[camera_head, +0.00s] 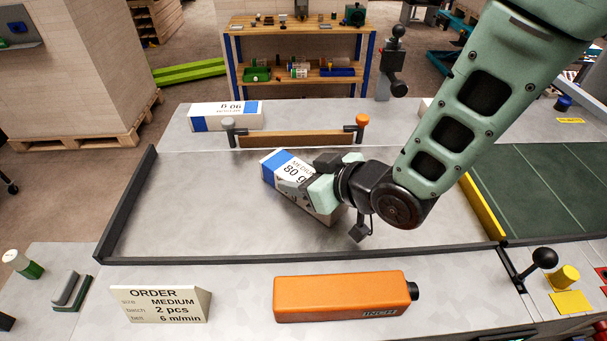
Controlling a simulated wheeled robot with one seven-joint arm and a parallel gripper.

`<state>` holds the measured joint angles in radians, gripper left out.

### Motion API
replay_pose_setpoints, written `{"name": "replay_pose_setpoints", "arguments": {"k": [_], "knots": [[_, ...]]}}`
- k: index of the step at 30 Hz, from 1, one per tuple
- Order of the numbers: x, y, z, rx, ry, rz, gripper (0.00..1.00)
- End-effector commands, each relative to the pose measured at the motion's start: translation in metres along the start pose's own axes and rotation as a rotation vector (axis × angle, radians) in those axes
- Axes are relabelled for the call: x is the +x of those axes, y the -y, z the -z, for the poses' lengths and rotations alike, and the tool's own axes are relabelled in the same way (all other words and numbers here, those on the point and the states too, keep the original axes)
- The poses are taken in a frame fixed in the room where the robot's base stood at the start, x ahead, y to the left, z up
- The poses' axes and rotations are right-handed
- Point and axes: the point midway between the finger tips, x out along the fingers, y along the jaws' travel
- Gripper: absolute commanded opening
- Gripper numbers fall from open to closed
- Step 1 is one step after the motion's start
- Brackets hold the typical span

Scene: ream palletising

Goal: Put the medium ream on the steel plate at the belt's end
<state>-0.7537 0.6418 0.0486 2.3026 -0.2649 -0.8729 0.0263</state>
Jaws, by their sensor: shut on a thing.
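The medium ream (278,163) is a white block with a blue band, marked "80 g" and partly readable "MEDIUM". It sits turned at an angle over the steel plate (185,205), a grey surface with dark raised edges. My gripper (312,182) is shut on the ream near its middle. My gripper and arm hide the ream's right part. I cannot tell whether the ream touches the plate or is held just above it.
A wooden bar (290,139) between two posts stands behind the plate. Another white and blue ream (226,116) lies beyond it. The green belt (550,185) is at the right, past a yellow strip (483,207). An orange box (340,297) and an order sign (155,304) stand in front.

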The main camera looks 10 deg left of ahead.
Motion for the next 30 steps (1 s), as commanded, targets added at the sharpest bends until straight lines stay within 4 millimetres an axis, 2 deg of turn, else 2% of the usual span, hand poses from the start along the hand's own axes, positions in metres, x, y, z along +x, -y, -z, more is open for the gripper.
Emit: {"name": "replay_pose_setpoints", "arguments": {"k": [1, 3, 15, 20, 30], "knots": [[0.001, 0.0, -0.002, 0.0, 0.0, 0.0, 0.55], [0.0, 0.0, -0.001, 0.0, 0.0, 0.0, 0.74], [-0.003, 0.0, 0.004, 0.0, 0.0, 0.0, 0.74], [-0.029, 0.0, 0.003, 0.001, 0.001, -0.001, 0.74], [-0.097, -0.001, 0.004, 0.001, 0.0, -0.001, 0.74]]}}
